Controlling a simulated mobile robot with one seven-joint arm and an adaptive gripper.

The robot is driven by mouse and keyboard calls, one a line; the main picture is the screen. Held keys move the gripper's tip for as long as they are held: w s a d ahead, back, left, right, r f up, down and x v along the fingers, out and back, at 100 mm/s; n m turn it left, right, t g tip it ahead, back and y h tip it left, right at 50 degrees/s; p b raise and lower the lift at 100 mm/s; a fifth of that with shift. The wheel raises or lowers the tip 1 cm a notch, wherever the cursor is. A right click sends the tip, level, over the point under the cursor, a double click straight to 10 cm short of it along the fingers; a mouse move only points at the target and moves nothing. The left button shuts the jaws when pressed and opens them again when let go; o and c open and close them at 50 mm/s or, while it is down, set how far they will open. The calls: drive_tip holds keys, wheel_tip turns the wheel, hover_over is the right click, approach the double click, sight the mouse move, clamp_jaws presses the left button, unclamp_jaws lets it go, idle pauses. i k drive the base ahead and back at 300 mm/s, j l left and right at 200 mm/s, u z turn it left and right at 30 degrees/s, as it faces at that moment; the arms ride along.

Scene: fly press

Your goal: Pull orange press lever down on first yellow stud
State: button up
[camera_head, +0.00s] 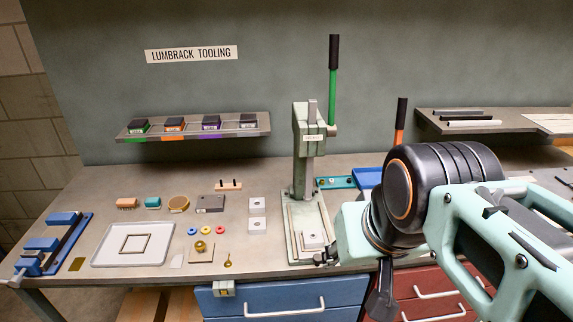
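The orange lever (400,137) stands upright with a black grip (401,110). Its lower part and the press it belongs to are hidden behind my arm. My gripper (352,282) is at the front edge of the bench, below and left of the orange lever and apart from it. Dark finger parts show at its left and below, but their opening is unclear. I cannot make out a yellow stud under the orange press. A small brass-yellow pin (227,260) lies on the bench near the front edge.
A pale green press (305,150) with a raised green lever (333,85) stands left of my arm, a white block (313,241) on its base. A tray (133,258), coloured rings and small parts lie to the left. Shelves hang behind. Blue (282,290) and red drawers are below.

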sight(402, 102)
drive_tip(key=z, duration=0.75)
